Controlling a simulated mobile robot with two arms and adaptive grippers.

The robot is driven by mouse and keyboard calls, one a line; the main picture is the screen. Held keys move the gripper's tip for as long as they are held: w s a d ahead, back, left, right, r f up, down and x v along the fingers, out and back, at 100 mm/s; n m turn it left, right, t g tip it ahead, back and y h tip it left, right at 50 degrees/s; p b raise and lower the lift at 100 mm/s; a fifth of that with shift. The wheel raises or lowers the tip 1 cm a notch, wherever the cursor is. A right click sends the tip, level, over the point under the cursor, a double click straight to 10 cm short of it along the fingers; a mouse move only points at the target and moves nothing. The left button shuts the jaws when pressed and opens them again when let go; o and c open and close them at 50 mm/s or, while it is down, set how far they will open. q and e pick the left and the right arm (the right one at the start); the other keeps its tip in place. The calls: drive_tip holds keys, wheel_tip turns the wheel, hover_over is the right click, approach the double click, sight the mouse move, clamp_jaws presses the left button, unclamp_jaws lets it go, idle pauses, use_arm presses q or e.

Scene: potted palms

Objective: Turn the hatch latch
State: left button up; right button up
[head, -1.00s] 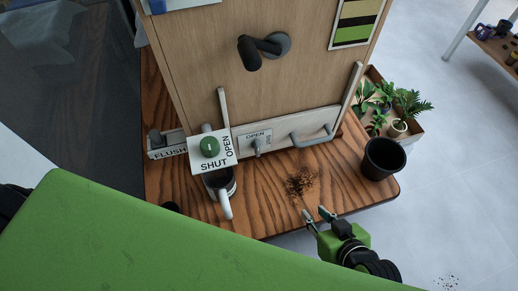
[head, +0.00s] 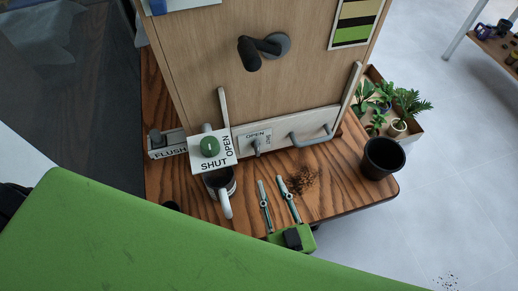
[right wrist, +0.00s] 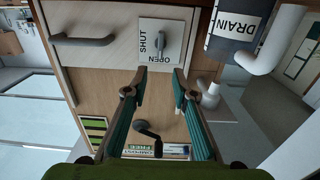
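The hatch latch is a small grey lever (head: 257,146) on a white plate marked OPEN and SHUT, set on a pale panel (head: 286,132) low on the wooden cabinet. In the right wrist view the lever (right wrist: 161,40) stands upright in the picture, in line with the word OPEN; SHUT is to its left. My right gripper (head: 271,181) is open and empty, apart from the latch, with its fingers pointing toward the panel. In the right wrist view its fingertips (right wrist: 160,72) are spread just below the plate. My left gripper is not in view.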

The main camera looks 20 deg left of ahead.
sight(258, 150)
drive_tip(key=p+x, duration=0.1)
drive_tip(key=x, duration=1)
drive_tip(key=shift+w+a, duration=0.25)
drive_tip(key=shift+w, duration=0.05)
drive_tip(key=shift+c, duration=0.4)
clamp_jaws()
